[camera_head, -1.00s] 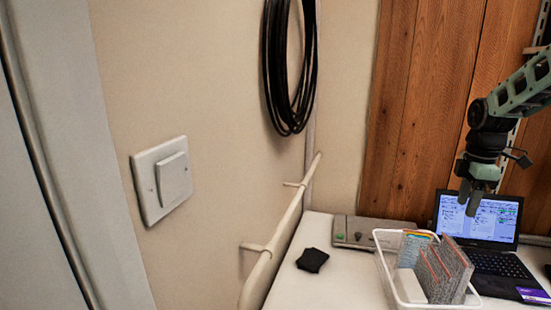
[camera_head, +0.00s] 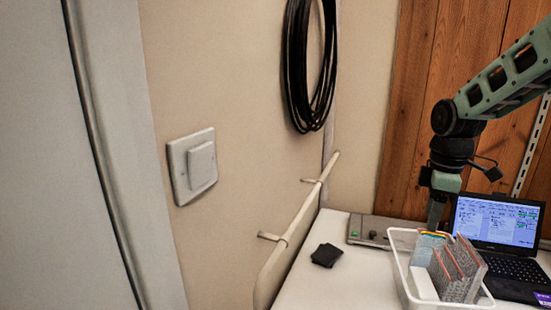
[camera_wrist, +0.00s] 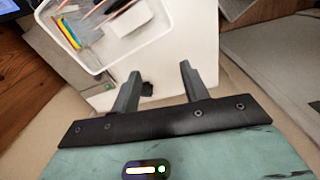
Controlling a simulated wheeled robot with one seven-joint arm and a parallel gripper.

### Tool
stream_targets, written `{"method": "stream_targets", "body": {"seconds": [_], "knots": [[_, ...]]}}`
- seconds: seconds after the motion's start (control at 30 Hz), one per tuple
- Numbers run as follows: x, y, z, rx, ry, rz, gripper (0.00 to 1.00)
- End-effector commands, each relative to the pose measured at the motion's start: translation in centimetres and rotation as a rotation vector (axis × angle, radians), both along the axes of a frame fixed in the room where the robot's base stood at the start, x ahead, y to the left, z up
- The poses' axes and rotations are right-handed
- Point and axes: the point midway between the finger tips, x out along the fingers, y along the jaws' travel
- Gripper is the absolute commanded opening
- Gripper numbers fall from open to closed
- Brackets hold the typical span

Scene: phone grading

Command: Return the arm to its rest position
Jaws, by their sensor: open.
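My gripper (camera_head: 436,212) hangs from my green and black arm at the right of the head view, pointing down above the back of the table, in front of the laptop's left edge. In the wrist view my gripper (camera_wrist: 158,82) shows two dark fingers spread apart with nothing between them. The white table top and a small black object lie beyond the fingers, well below. My arm is raised and bent, with its upper part leaving the picture at the right edge.
A white basket (camera_head: 399,262) with upright sleeved items stands on the white table (camera_head: 345,290). A laptop (camera_head: 497,222) is behind it at right. A grey box with a green button (camera_head: 372,233) and a black cloth-like item (camera_head: 326,255) lie left. A wall rail (camera_head: 300,220) runs alongside.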

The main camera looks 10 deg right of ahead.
Motion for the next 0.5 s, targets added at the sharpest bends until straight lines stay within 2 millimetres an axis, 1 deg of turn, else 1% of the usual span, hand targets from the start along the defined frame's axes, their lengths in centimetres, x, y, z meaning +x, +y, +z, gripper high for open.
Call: {"method": "stream_targets", "body": {"seconds": [0.03, 0.07, 0.1, 0.17, 0.2, 0.27, 0.3, 0.37, 0.4, 0.47, 0.5], "knots": [[-0.4, 2.8, 0.0, 0.002, -0.001, 0.002, 0.45], [-0.8, 4.3, 0.0, 0.003, 0.001, -0.004, 0.45], [-1.5, 6.6, 0.0, 0.004, 0.001, -0.013, 0.45], [-2.9, 10.2, -0.1, 0.008, 0.000, -0.032, 0.45], [-4.0, 12.5, -0.2, 0.011, 0.002, -0.046, 0.45], [-6.1, 15.7, -0.4, 0.014, 0.004, -0.070, 0.45], [-7.5, 17.6, -0.6, 0.017, 0.005, -0.088, 0.45], [-9.9, 20.2, -0.8, 0.020, 0.007, -0.113, 0.45], [-11.6, 21.7, -1.0, 0.022, 0.008, -0.131, 0.45], [-14.2, 23.6, -1.3, 0.024, 0.010, -0.158, 0.45], [-15.9, 24.6, -1.5, 0.026, 0.010, -0.176, 0.45]]}}
